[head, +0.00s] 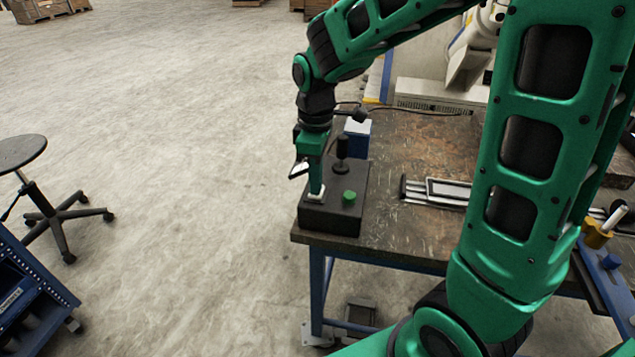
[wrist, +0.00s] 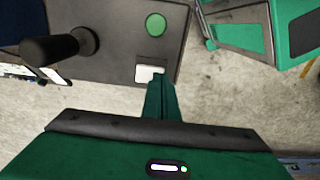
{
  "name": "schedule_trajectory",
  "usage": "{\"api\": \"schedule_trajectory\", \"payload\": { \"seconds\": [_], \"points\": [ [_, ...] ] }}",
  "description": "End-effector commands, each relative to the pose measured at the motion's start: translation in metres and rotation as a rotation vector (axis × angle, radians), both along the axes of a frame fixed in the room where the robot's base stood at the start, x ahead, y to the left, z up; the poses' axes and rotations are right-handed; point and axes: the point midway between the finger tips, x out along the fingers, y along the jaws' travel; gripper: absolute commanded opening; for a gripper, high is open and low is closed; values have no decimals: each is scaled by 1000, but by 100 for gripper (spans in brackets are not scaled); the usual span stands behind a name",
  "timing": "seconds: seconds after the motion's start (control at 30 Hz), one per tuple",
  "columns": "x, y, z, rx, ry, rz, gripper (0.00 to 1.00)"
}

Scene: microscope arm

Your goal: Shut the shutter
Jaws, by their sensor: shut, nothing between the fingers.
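A dark control box (head: 333,222) sits on the near left corner of the workbench. It carries a white button or switch (head: 313,200), a round green button (head: 349,197) and a black joystick (head: 342,150). My gripper (head: 316,189) is shut and empty, pointing down at the white switch. In the wrist view my closed fingertips (wrist: 159,84) overlap the edge of the white switch (wrist: 149,74); I cannot tell whether they touch it. The green button (wrist: 155,24) and joystick (wrist: 60,47) stand clear of the fingers. No part is labelled as the shutter.
A worn workbench (head: 405,150) holds a metal slide frame (head: 445,190) right of the box and a white and blue block (head: 357,137) behind it. A white instrument (head: 470,50) stands at the back. A stool (head: 20,152) is at left; the floor between is clear.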

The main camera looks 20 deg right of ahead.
Motion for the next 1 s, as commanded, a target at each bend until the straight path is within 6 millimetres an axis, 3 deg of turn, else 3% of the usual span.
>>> {"api": "schedule_trajectory", "payload": {
  "seconds": [0.2,1.0],
  "points": [
    [0,0,-8,0,0,0,0],
    [2,11,-9,-13,-19,16,0]
  ]
}}
